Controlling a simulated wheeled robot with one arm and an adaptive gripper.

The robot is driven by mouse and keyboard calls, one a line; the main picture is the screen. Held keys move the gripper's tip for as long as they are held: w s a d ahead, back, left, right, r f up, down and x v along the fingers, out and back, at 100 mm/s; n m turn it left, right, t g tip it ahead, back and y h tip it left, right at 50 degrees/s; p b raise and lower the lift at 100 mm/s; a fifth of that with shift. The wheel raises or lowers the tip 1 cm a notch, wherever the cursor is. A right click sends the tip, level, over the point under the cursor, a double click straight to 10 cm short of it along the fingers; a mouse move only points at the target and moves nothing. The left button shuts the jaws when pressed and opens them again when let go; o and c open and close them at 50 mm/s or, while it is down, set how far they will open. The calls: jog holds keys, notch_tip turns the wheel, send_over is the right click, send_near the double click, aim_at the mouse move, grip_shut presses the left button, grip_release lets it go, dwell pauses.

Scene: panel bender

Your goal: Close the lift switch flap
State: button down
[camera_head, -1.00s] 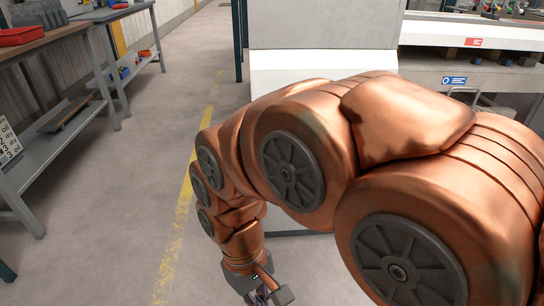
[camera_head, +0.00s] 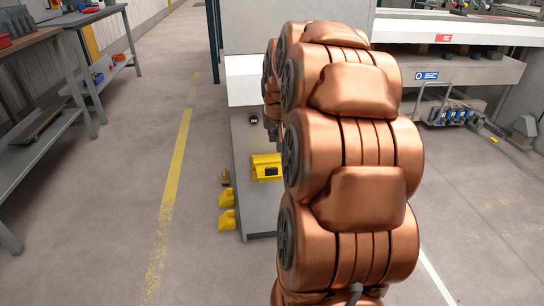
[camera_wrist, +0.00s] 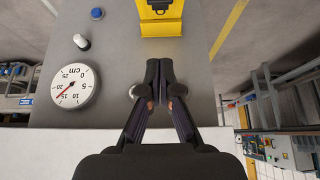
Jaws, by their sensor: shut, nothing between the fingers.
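A yellow switch box (camera_head: 267,160) sits on the grey cabinet front, left of my arm in the head view. A small dark part shows on its lower face. In the wrist view the yellow box (camera_wrist: 161,25) is at the top edge, cut off, with a black part on it. I cannot tell from these views how far its flap is open. My gripper (camera_wrist: 166,68) is shut and empty, its fingertips just below the yellow box in the wrist view and seemingly apart from it. My arm mostly hides the gripper in the head view.
The grey cabinet (camera_head: 245,190) also bears a round cm dial (camera_wrist: 76,86), a white knob (camera_wrist: 82,42) and a blue button (camera_wrist: 97,13). Yellow pieces (camera_head: 227,220) stand at its lower left. Workbenches (camera_head: 85,90) line the left; the floor between is clear.

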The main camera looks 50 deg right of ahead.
jog(key=b, duration=0.2)
send_over(272, 169)
jog(key=f, duration=0.9)
jog(key=shift+w+d, duration=0.35)
jog(key=shift+w, duration=0.05)
jog(key=f, duration=0.1)
jog(key=f+b, duration=0.1)
jog(key=f, duration=0.1)
jog(key=shift+s+a, duration=0.25)
jog(key=shift+s, duration=0.1)
jog(key=shift+f+b, duration=0.3)
